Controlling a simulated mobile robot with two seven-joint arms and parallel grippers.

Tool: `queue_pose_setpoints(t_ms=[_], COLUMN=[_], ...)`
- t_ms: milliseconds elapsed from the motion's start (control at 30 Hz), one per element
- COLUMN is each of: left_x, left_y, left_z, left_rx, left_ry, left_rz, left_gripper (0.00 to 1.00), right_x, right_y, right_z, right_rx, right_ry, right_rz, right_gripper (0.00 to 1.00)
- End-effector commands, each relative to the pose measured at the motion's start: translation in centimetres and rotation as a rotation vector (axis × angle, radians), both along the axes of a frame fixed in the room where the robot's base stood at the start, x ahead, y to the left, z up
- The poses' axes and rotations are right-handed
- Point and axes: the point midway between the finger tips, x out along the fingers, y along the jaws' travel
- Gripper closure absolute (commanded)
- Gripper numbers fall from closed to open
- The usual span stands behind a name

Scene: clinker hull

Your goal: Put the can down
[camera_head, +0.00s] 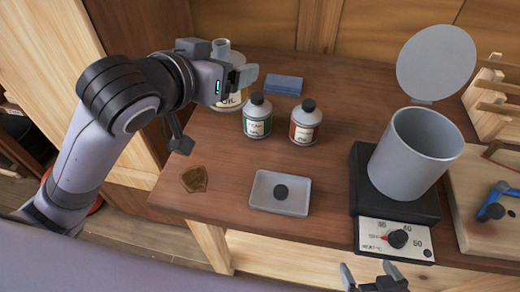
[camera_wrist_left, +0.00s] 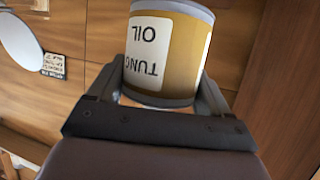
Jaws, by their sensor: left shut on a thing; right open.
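The can (camera_wrist_left: 172,50), ochre with a white "TUNG OIL" label, is between the fingers of my left gripper (camera_wrist_left: 160,98). In the head view the can (camera_head: 232,97) is partly hidden behind my left gripper (camera_head: 238,78), which is shut on it near the back left of the wooden bench (camera_head: 340,85). I cannot tell whether the can's base touches the bench. My right gripper (camera_head: 376,278) is open and empty at the bottom edge, in front of the bench.
Green-labelled (camera_head: 257,118) and red-labelled (camera_head: 306,124) bottles stand right of the can. A blue block (camera_head: 283,85) lies behind them. A tray (camera_head: 262,198) with a dark cap, a brown piece (camera_head: 194,179) and a grey pot (camera_head: 407,165) on a heater (camera_head: 365,205) are nearer.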

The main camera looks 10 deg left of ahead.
Motion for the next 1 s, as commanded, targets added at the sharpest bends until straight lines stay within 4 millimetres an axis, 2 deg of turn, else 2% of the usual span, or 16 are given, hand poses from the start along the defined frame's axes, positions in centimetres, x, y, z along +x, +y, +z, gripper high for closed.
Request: queue_pose_setpoints(t_ms=[67, 167, 267, 600, 700, 1000], left_x=[0.0, -0.1, -0.1, -0.1, -0.1, -0.1], left_y=[-0.2, -0.3, -0.3, -0.3, -0.3, -0.3], left_z=[0.7, 0.2, -1.6, -10.7, -12.8, -15.8], left_rx=[-0.001, 0.0, 0.001, 0.001, 0.001, 0.0], left_ry=[-0.005, -0.001, 0.004, 0.004, 0.002, -0.002], left_rz=[-0.01, -0.015, -0.015, -0.015, -0.014, -0.015], left_gripper=[0.66, 0.66, 0.66, 0.66, 0.66, 0.66], right_x=[0.0, 0.0, 0.0, 0.0, 0.0, 0.0], right_y=[0.0, 0.0, 0.0, 0.0, 0.0, 0.0], right_z=[0.1, 0.0, -0.4, -2.1, -2.5, -2.9], right_rx=[0.0, 0.0, 0.0, 0.001, 0.001, 0.0], right_ry=[0.0, 0.0, 0.0, 0.0, 0.0, 0.0], right_rz=[0.0, 0.0, 0.0, 0.001, 0.001, 0.001], right_gripper=[0.0, 0.0, 0.0, 0.0, 0.0, 0.0])
